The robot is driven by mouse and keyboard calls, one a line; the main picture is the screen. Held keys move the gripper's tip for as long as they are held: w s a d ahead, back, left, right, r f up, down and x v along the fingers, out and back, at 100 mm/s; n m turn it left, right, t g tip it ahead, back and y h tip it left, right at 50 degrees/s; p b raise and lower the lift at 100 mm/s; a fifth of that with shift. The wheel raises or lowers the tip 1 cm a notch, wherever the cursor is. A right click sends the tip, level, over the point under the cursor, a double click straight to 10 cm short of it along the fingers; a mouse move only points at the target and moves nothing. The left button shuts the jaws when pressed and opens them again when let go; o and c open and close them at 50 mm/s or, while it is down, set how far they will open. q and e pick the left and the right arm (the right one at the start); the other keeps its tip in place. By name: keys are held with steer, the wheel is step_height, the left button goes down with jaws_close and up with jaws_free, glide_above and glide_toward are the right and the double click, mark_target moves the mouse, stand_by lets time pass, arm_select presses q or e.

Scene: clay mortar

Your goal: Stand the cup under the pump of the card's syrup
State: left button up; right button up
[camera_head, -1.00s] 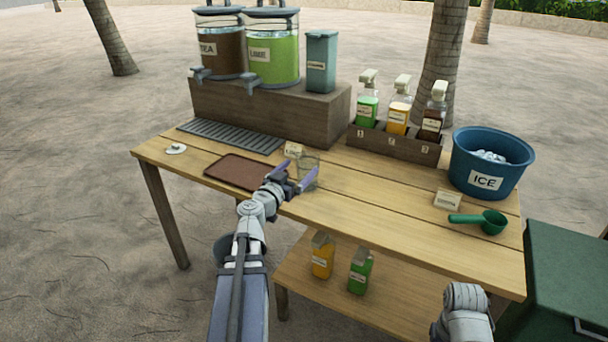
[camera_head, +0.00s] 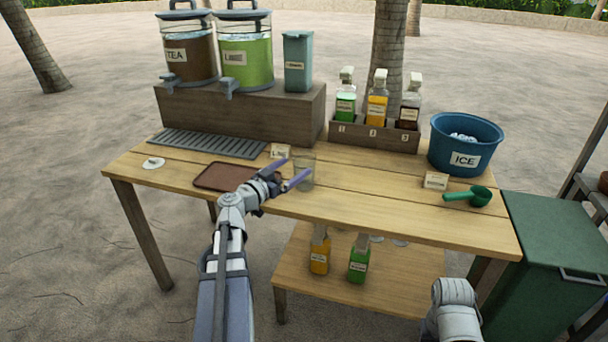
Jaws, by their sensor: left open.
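A clear glass cup (camera_head: 305,172) stands upright on the wooden table. My left gripper (camera_head: 294,172) is open, its two purple fingers reaching toward the cup; whether they touch it I cannot tell. Three pump bottles stand in a wooden rack: green (camera_head: 345,100) in slot 1, orange (camera_head: 377,104) in slot 2, dark brown (camera_head: 410,106) in slot 3. One small card (camera_head: 280,151) stands behind the cup and another card (camera_head: 436,181) stands near the ice bucket; their writing is too small to read surely. My right arm shows at the lower right, its gripper out of view.
A blue ice bucket (camera_head: 466,145) and a green scoop (camera_head: 470,196) are at the table's right. A brown tray (camera_head: 224,178) lies left of the cup. Drink dispensers (camera_head: 247,55) stand on a wooden riser. The tabletop before the rack (camera_head: 372,141) is clear.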

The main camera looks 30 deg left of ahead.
mark_target(310, 155)
arm_select(q)
steer(key=shift+w+d+f, duration=0.1)
steer(key=shift+w+d, duration=0.05)
steer(key=shift+w, duration=1.55)
steer(key=shift+w+d, duration=0.15)
steer(key=shift+w, duration=1.5)
steer(key=shift+s, duration=0.1)
jaws_close()
step_height(310, 155, up, 10)
steer(key=p, duration=1)
